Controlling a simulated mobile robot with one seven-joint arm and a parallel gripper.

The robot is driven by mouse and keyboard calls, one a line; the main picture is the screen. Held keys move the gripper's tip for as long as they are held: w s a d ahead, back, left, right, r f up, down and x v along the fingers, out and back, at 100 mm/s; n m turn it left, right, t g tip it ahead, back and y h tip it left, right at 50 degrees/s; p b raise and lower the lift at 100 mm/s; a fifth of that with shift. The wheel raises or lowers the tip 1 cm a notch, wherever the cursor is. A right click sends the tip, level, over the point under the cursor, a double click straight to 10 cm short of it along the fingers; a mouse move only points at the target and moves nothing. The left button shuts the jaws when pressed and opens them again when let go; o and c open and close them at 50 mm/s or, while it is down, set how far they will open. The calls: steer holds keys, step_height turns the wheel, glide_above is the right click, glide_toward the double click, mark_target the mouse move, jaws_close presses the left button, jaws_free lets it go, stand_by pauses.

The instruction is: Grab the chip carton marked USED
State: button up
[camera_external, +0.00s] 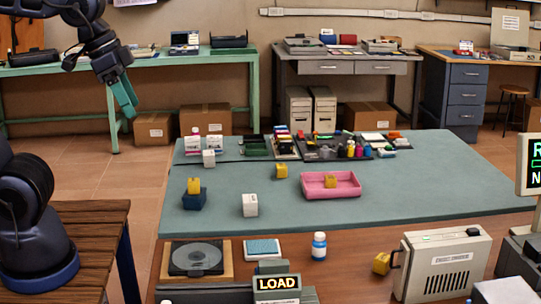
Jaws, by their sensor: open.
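Two small white cartons stand on the teal mat (400,185). One white carton (250,205) is near the mat's front edge, and the other white carton (208,159) is farther back on the left. Both carry small marks too small to read, so I cannot tell which one says USED. My gripper (127,110), with teal fingers, hangs in the air at the upper left, apart from both cartons. It is open with nothing visible in it.
Yellow blocks sit on a blue block (193,202), in a pink tray (331,193) and on the mat. A LOAD sign (277,283), disc device (196,258) and grey case (440,264) line the front. The mat's right side is clear.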

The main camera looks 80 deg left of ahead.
steer(key=w+a+n+g, duration=0.2)
steer(key=w+a+n, duration=0.5)
steer(key=w+a, duration=1.2)
steer(key=n+g, duration=0.2)
steer(key=n, duration=0.9)
glide_above(209, 153)
step_height(209, 153, down, 29)
steer(key=shift+f, duration=0.2)
step_height(209, 153, down, 10)
steer(key=shift+a, duration=0.1)
steer(key=shift+c, duration=0.4)
